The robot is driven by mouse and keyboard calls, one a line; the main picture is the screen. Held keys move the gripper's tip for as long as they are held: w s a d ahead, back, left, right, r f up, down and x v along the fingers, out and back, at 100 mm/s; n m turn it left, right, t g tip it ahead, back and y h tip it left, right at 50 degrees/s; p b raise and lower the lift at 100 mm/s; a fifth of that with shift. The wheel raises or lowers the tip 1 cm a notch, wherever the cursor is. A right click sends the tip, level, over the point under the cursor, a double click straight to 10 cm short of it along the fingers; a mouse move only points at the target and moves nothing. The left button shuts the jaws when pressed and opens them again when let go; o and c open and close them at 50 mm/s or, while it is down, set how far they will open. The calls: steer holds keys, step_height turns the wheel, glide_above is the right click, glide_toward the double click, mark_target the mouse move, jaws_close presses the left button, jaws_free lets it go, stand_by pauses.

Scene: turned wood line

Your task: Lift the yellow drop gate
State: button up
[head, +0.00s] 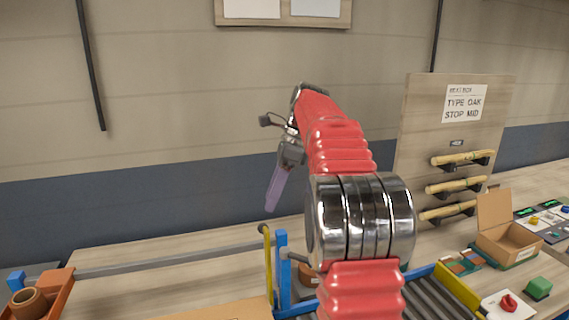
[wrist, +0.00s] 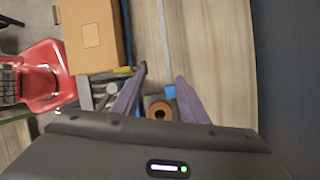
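A brown ring (wrist: 160,110) lies below, between the fingers in the wrist view. A cardboard box (wrist: 90,35) is to the left. In the head view, a rail (head: 160,262) crosses the bench, and an orange tray (head: 55,290) stands left. A rack board (head: 415,130) rises at right.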

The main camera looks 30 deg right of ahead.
steer(key=s+v, duration=0.1)
steer(key=v, duration=0.8)
steer(key=shift+r, duration=0.35)
steer(key=shift+a, duration=0.25)
steer(key=s+a+f+n+t+h, duration=0.1)
steer(key=s+a+f+n, duration=0.1)
steer(key=s+a+n, duration=0.35)
steer(key=s+a+f+n+t+h, duration=0.1)
steer(key=s+a+n, duration=0.2)
steer(key=a+n, duration=0.5)
steer(key=s+a+f+n+t+h, duration=0.1)
steer(key=s+a+f+n, duration=0.4)
steer(key=s+f, duration=0.2)
steer(key=s+a+f+n+t+h, duration=0.1)
steer(key=s+a+f+n, duration=0.5)
steer(key=s+f, duration=0.2)
step_height(320, 180, down, 2)
steer(key=shift+s+f, duration=0.1)
steer(key=shift+s, duration=0.2)
steer(key=shift+c, duration=0.5)
